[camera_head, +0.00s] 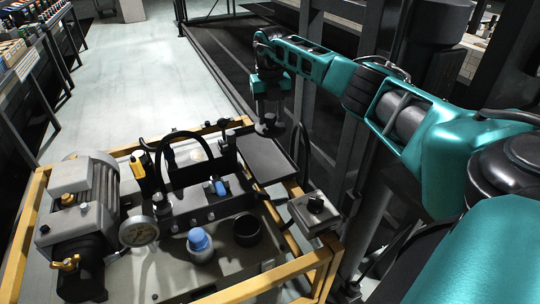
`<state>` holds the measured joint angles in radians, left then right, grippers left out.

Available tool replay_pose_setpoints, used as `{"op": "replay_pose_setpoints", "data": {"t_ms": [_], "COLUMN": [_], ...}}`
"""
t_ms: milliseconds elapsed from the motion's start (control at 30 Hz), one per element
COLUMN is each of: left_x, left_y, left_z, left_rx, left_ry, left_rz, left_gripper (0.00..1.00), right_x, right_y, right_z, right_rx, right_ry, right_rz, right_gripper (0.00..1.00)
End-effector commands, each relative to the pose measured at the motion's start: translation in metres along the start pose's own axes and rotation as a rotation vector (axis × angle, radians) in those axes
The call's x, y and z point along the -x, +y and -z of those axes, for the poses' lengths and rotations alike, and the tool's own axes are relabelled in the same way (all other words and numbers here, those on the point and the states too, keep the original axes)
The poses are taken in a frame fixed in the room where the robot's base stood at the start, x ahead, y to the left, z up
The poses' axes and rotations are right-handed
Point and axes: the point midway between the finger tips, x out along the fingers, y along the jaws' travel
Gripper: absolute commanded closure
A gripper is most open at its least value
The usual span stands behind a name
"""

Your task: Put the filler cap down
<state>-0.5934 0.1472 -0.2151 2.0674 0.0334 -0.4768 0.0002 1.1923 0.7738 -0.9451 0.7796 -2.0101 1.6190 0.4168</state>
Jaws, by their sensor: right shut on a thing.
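My right gripper (268,112) reaches in from the right and points down near the far edge of the power unit, just beyond a dark flat tray (268,161). It is shut on a small dark grey thing, which I take to be the filler cap (268,127). The fingers and the cap are small and dark, so I cannot tell whether the cap touches anything below it. A round black open collar (247,231) stands on the unit's top, nearer me. My left gripper is not in view.
A yellow frame (258,286) surrounds the unit. On it are a grey motor (92,193), a gauge (139,232), a blue-topped fitting (199,241), a black hose (181,137) and a switch box (315,210). Dark posts stand behind my right arm. Pale floor is clear beyond.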

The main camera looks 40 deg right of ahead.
Motion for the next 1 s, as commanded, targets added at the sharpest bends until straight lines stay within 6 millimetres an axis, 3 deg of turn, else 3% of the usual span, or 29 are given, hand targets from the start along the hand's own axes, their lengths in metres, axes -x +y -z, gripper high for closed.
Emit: {"op": "replay_pose_setpoints", "data": {"t_ms": [33,100,300,567,800,1000], "left_x": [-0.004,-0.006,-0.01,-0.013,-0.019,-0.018], "left_y": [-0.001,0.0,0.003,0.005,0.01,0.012], "left_z": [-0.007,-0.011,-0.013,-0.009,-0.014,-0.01], "left_rx": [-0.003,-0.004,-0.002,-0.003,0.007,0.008], "left_ry": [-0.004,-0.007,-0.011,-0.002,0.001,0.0], "left_rz": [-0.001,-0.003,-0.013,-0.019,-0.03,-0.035], "left_gripper": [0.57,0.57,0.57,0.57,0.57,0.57], "right_x": [-0.019,-0.038,-0.078,-0.097,-0.132,-0.131], "right_y": [0.001,0.001,0.001,0.001,0.001,0.001], "right_z": [0.001,0.001,0.001,0.0,0.0,0.0], "right_rx": [0.001,0.001,0.002,0.003,0.002,0.003], "right_ry": [0.004,0.004,0.001,0.0,-0.001,-0.002], "right_rz": [0.001,0.0,0.0,-0.001,-0.001,-0.001], "right_gripper": [0.86,0.86,0.86,0.86,0.86,0.86]}}
